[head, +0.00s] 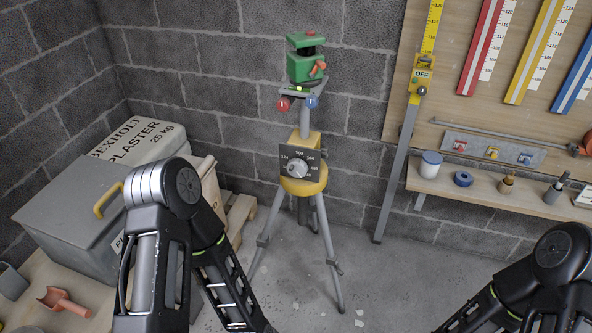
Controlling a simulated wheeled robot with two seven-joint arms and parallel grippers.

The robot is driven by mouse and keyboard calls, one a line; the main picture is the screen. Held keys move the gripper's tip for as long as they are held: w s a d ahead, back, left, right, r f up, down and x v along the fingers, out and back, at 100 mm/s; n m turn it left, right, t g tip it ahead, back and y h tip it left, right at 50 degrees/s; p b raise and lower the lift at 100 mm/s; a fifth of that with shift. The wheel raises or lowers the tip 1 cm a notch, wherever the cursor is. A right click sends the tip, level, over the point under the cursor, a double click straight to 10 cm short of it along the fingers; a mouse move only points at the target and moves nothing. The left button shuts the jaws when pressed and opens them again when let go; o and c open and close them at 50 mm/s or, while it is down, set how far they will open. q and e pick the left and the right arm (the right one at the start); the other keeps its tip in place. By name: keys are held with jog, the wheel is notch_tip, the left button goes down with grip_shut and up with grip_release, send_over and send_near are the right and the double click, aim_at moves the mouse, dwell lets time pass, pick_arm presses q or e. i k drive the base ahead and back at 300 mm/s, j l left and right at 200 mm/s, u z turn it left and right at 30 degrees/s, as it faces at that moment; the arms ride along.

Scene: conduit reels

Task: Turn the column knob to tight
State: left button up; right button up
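A tripod stands on the floor against the block wall, with a yellow collar (305,186) on its column. A silver-grey round knob (297,168) sits on a dark square dial plate (313,154) at the front of the column. The dial's markings are too small to read surely, and I cannot tell the knob's setting. A green instrument (306,66) tops the column, above one red and one blue small knob. My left arm reaches in at lower left and my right arm at lower right. Neither gripper shows; both are below or beyond the frame, apart from the knob.
A grey box (70,222) with a yellow handle and plaster bags (136,143) stand at left. A red scoop (62,301) lies on the lower-left surface. At right are a wooden board with coloured scales and a shelf (500,197) of small items. Floor before the tripod is clear.

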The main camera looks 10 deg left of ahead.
aim_at(324, 150)
jog(key=u, duration=0.25)
jog(key=i+l+u, duration=0.1)
jog(key=l, duration=0.45)
jog(key=i+l+u, duration=0.1)
jog(key=i+l, duration=0.2)
jog(key=l, duration=0.2)
jog(key=i+l+u, duration=0.15)
jog(key=l, duration=0.4)
jog(key=i+l+u, duration=0.1)
jog(key=l, duration=0.5)
jog(key=i+l+u, duration=0.1)
jog(key=l, duration=0.5)
jog(key=i+l+u, duration=0.1)
jog(key=l, duration=0.45)
jog(key=i+l+u, duration=0.15)
jog(key=l, duration=0.5)
